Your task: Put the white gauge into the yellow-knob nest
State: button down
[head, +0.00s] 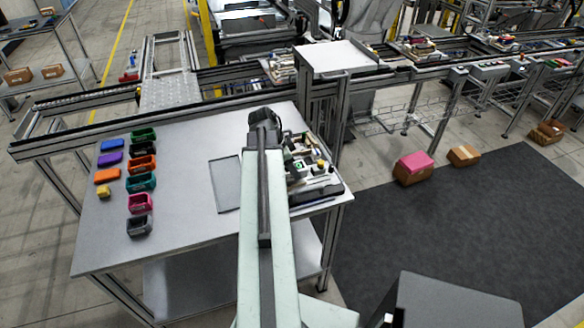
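My gripper (264,118) is at the far end of my arm, above the back right part of the grey table. It points away from the camera, and my arm hides most of it. I cannot tell whether it is open or shut, or whether it holds anything. The pallet fixture (322,196) lies on the right side of the table, just right of my arm, which covers its left part. A yellow knob (321,163) shows on it, near a green part (298,162) and small pale parts. I cannot pick out the white gauge for sure.
Left on the table (190,235) are several coloured blocks, such as a blue one (110,145), and several coloured open holders, such as a pink one (139,202). A flat grey plate (225,185) lies left of my arm. A frame post (318,105) stands behind the fixture.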

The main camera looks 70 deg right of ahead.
jog(key=shift+f+b, duration=0.9)
jog(key=shift+f, duration=0.05)
jog(key=c, duration=0.6)
grip_release()
jog(key=shift+r, duration=0.1)
jog(key=p+v, duration=0.7)
jog(key=v, duration=0.1)
jog(key=shift+w+p, duration=0.1)
jog(key=shift+p, duration=0.25)
